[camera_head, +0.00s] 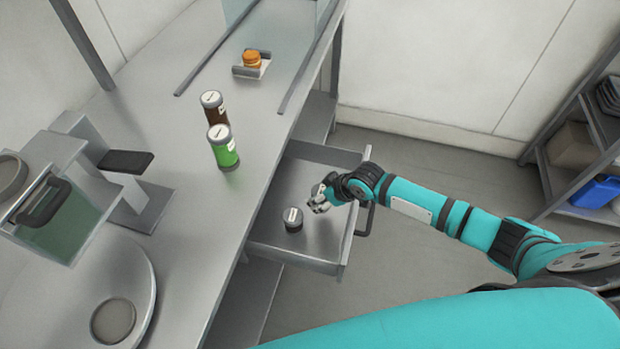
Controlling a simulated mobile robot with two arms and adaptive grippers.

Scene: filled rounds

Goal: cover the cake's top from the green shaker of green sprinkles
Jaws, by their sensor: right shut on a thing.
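The green shaker (223,150) stands upright on the steel counter, grey-lidded, with green contents. My right gripper (319,204) is over the open drawer (325,238), close to a dark, pale-topped jar (293,223) inside it. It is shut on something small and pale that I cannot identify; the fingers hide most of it. No cake is clearly recognisable. A grey round (113,321) lies on a large pale disc (138,272) at lower left. My left gripper is not in view.
A brown shaker (213,112) stands just behind the green one. A small orange layered item (252,59) sits on a little holder (250,72) at the back. A grey machine (75,195) stands at left. Shelves (575,170) are at right.

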